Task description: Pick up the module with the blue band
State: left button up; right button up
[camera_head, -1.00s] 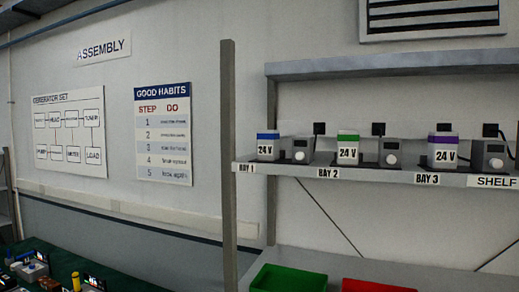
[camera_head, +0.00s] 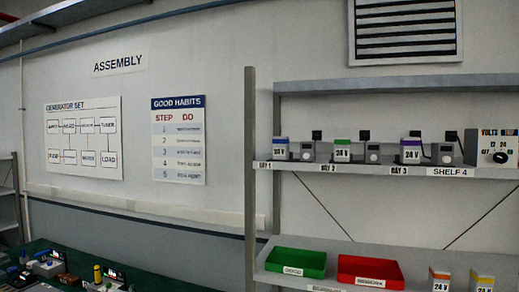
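The module with the blue band (camera_head: 281,149) stands upright on the upper shelf in bay 1, at the left end. It is a white box with a blue strip near its top, and its front label is too small to read clearly. A small grey unit with a round dial (camera_head: 307,151) stands just right of it. Similar modules with a green band (camera_head: 342,150) and a purple band (camera_head: 411,151) stand in bays 2 and 3. Neither of my grippers shows in the head view.
The shelf's left post (camera_head: 250,180) rises close to bay 1. A volts meter box (camera_head: 492,148) stands at the upper right. A green bench (camera_head: 62,284) with parts is lower left.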

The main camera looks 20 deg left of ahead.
aim_at(280, 144)
jog(key=u, duration=0.65)
jog(key=i, duration=0.65)
jog(key=u, duration=0.55)
jog(key=i, duration=0.85)
jog(key=z, duration=0.3)
